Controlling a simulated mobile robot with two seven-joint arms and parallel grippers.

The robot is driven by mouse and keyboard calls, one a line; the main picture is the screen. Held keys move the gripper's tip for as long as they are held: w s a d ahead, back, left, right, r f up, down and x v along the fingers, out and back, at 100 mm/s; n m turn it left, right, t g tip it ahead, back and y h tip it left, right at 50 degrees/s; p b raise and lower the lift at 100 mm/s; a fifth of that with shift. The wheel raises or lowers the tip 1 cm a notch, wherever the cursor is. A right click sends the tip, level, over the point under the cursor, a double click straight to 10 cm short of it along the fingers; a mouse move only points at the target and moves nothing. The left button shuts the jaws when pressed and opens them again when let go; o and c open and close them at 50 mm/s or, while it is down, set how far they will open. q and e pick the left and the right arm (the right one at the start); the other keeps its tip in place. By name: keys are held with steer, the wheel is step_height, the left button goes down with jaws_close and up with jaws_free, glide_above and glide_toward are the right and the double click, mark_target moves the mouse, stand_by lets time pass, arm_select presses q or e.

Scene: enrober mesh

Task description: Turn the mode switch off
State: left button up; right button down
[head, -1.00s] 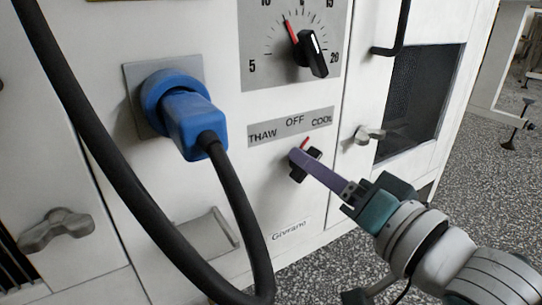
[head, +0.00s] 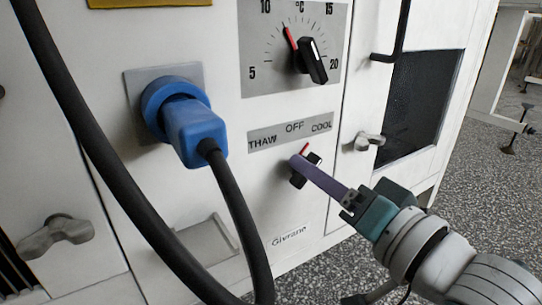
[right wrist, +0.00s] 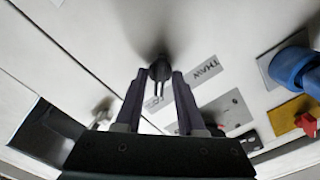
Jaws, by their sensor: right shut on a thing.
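The mode switch (head: 313,160) is a small black knob with a red pointer, below a grey label plate (head: 262,144) reading THAW, OFF and COOL. Its pointer leans up and to the right, to the COOL side of OFF. My right gripper (head: 300,167) reaches in from the lower right, its purple fingers shut on the knob and partly covering it. In the right wrist view the dark knob (right wrist: 160,69) sits between the two fingertips (right wrist: 158,79). My left gripper is not in view.
A blue plug (head: 190,125) with a thick black cable hangs left of the switch. A temperature dial (head: 312,62) is above. A small latch (head: 369,140) and a dark mesh panel (head: 412,100) are to the right. Speckled floor lies at lower right.

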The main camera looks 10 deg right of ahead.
steer(key=shift+n+p, duration=1.85)
steer(key=shift+n, duration=2.35)
steer(key=c, duration=0.9)
jaws_free()
